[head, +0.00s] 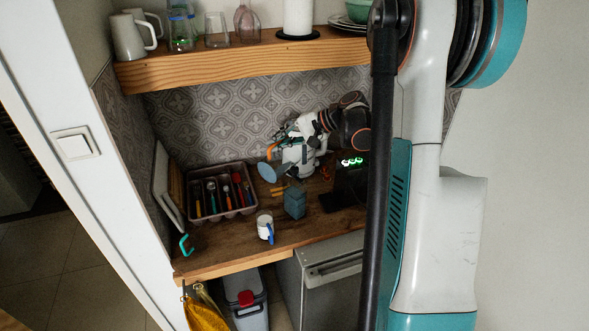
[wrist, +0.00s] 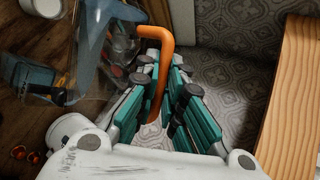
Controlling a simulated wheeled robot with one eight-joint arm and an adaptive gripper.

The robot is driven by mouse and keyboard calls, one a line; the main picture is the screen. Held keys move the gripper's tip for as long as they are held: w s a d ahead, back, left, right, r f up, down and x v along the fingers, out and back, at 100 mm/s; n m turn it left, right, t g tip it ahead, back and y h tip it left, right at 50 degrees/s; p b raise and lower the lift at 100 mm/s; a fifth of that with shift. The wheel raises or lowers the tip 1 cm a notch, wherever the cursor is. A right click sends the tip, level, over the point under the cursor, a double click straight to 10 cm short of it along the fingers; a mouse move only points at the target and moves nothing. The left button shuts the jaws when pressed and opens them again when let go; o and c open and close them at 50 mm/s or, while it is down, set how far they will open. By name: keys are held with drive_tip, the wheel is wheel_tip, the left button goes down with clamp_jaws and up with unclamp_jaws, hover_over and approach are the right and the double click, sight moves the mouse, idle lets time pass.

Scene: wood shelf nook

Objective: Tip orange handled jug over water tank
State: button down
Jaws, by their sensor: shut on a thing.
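The jug has a clear bluish body and an orange handle. In the wrist view the handle (wrist: 154,38) passes between the teal fingers of my gripper (wrist: 165,85), which is shut on it. The bluish body (wrist: 92,50) lies left of the fingers. In the head view the jug (head: 268,172) is held above the wooden counter, and looks tilted, with its wide end toward the lower left. My gripper (head: 285,147) is small and partly blurred there. A black machine with green lights (head: 352,170) stands to the right. I cannot clearly make out the water tank.
A blue-grey box (head: 295,202) and a white mug with a blue handle (head: 264,226) stand on the counter below. A cutlery tray (head: 249,211) is at the left. A wooden shelf (head: 250,63) with glassware runs above my gripper. The tiled wall (head: 220,120) is close behind.

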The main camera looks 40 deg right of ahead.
sight(266, 160)
drive_tip(key=shift+w+d+r, duration=0.1)
drive_tip(key=shift+d, duration=0.2)
drive_tip(key=a+f+h, duration=0.1)
drive_tip(key=a, duration=0.1)
drive_tip(key=s+a+n+h+p, duration=0.1)
drive_tip(key=a, duration=0.1)
drive_tip(key=s+a+f+n+h, duration=0.1)
drive_tip(key=a, duration=0.1)
drive_tip(key=shift+s+a+f+t, duration=0.1)
drive_tip(key=shift+a+f+t, duration=0.1)
drive_tip(key=shift+f+t, duration=0.15)
drive_tip(key=shift+f, duration=0.25)
drive_tip(key=shift+d+f, duration=0.25)
drive_tip(key=s+a+f+n+t+h+b, duration=0.1)
drive_tip(key=a+f+n+h+b, duration=0.2)
drive_tip(key=f+b, duration=0.4)
drive_tip(key=s+a+f+n+t+h+b, duration=0.1)
drive_tip(key=a+f+h+b, duration=0.4)
drive_tip(key=b, duration=0.7)
wheel_tip(266, 160, down, 2)
drive_tip(key=shift+s+a+f+n+t+b, duration=0.2)
drive_tip(key=shift+s+a+n+t+b, duration=0.15)
drive_tip(key=shift+a+n+t, duration=0.6)
drive_tip(key=shift+d+n+h, duration=0.25)
drive_tip(key=shift+d+h, duration=0.05)
drive_tip(key=shift+d, duration=0.05)
drive_tip(key=shift+a, duration=0.1)
